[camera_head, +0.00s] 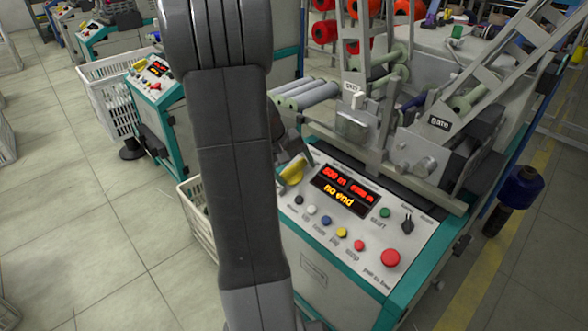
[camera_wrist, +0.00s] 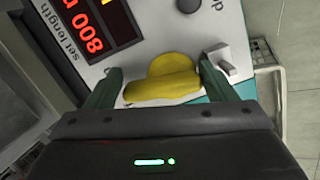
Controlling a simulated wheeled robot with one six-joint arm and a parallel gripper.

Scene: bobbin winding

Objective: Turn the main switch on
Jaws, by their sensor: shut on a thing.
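The main switch is a yellow rotary knob (camera_wrist: 160,82) on the control panel. My gripper (camera_wrist: 161,76) is shut on it, with one green finger at each end of the knob in the wrist view. The knob's handle lies crosswise between the fingers. In the head view the yellow switch (camera_head: 292,173) shows at the panel's upper left corner, beside my arm. My gripper is mostly hidden there behind the arm.
The panel's display (camera_head: 343,193) is lit and reads "no end". Several coloured buttons, a red stop button (camera_head: 390,259) and a small black switch (camera_head: 407,225) are on the panel. A grey bracket (camera_wrist: 221,62) lies close to the right finger. Gate arms rise behind the panel.

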